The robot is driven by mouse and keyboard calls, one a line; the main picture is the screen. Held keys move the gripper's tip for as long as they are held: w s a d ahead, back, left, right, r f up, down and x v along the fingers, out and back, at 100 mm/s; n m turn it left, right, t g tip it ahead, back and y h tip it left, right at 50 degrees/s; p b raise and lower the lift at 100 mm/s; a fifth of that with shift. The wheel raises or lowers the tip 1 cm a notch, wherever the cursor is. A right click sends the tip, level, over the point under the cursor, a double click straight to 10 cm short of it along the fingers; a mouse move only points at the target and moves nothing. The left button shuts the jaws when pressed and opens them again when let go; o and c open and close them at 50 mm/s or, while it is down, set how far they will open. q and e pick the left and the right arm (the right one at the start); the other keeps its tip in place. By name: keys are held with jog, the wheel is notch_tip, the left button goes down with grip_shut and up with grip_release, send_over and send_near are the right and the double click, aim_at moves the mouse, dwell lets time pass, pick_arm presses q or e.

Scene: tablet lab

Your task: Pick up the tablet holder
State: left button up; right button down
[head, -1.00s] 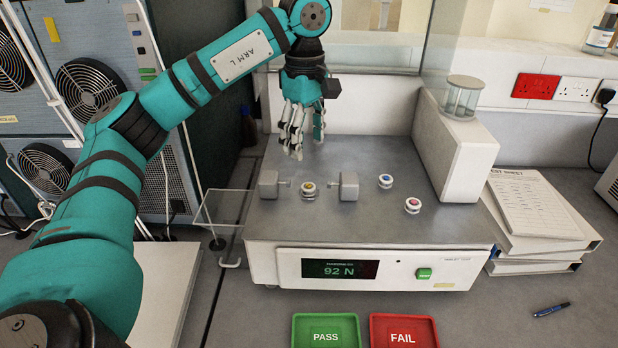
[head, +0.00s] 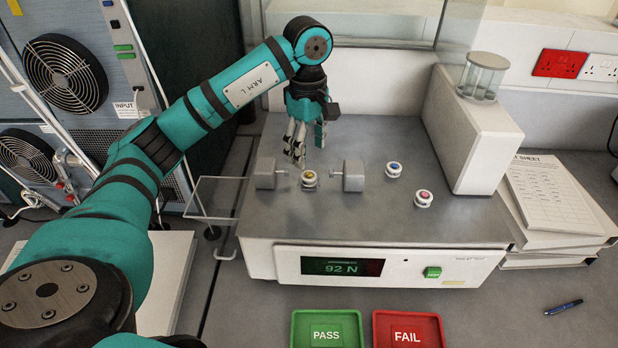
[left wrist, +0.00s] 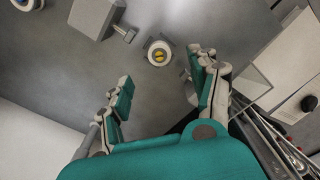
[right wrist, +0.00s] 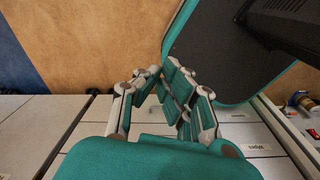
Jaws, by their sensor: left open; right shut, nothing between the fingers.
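A small round white tablet holder with a yellow tablet (head: 309,180) sits on the grey top of the tester (head: 390,222), between two grey jaw blocks. It also shows in the left wrist view (left wrist: 159,58), beyond and between the fingers. My left gripper (head: 301,156) points down just behind and above this holder, open and empty. Two similar holders, one blue (head: 394,170) and one pink (head: 424,200), stand apart to the right. My right gripper (right wrist: 167,78) is shut and empty in the right wrist view, away from the tester; the head view does not show it.
The left jaw block (head: 265,174) and right jaw block (head: 353,176) flank the yellow holder closely. A tall white housing (head: 468,140) bounds the right side. A green PASS tray (head: 326,329) and red FAIL tray (head: 408,329) lie in front. A clear panel (head: 213,198) is at left.

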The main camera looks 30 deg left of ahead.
aim_at(309, 174)
pick_arm(q)
jog(key=shift+f+p, duration=0.4)
jog(key=shift+f, duration=0.55)
notch_tip(309, 174, down, 4)
jog(key=p, duration=0.3)
jog(key=shift+d+f, duration=0.1)
jog(key=shift+f, duration=0.4)
jog(key=c, duration=1.2)
pick_arm(e)
jog(key=r, duration=0.1)
jog(key=w+r, duration=0.1)
jog(key=r, duration=0.2)
jog(key=shift+w+a+r, duration=0.3)
jog(key=shift+w+r, duration=0.05)
